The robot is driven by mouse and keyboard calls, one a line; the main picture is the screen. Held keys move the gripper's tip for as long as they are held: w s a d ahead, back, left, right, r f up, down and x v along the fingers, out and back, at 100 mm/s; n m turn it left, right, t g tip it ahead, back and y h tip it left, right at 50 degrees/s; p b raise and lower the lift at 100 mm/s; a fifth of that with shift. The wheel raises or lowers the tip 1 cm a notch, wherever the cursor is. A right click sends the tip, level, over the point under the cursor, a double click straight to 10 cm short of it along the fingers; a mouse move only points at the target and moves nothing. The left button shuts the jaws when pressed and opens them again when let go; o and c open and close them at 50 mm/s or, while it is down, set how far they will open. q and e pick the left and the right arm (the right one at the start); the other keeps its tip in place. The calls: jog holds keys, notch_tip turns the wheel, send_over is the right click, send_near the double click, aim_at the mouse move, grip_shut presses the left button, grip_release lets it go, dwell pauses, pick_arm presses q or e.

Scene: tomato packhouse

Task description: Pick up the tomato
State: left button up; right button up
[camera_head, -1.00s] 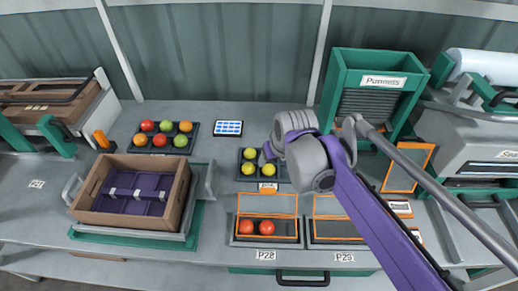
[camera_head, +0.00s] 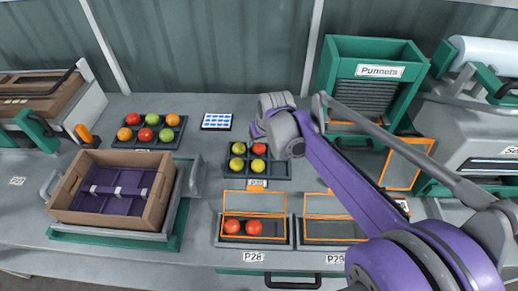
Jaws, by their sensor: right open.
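Several tomatoes sit in a dark tray (camera_head: 284,171) at the middle of the bench: a red tomato (camera_head: 259,149) at its back and yellow-green tomatoes (camera_head: 237,164) beside and in front of it. Two red tomatoes (camera_head: 243,228) lie in the punnet at P28. More red, green and orange tomatoes (camera_head: 152,119) fill another dark tray at the back left. My right gripper (camera_head: 259,132) is open, just behind and above the middle tray; its grey wrist hides part of the fingers. It appears empty and apart from the tomatoes. My left gripper is not in view.
A brown carton (camera_head: 160,207) with a purple insert stands on the left. The P29 punnet (camera_head: 333,230) looks empty. A green punnet dispenser (camera_head: 327,72) stands behind my right arm, with a sealing machine (camera_head: 455,122) at right.

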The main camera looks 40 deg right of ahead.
aim_at(259, 146)
jog(key=x, duration=0.4)
jog(key=shift+s+d+f+b, duration=0.1)
jog(key=shift+s+f+b, duration=0.1)
jog(key=shift+b, duration=0.1)
jog(key=c, duration=0.7)
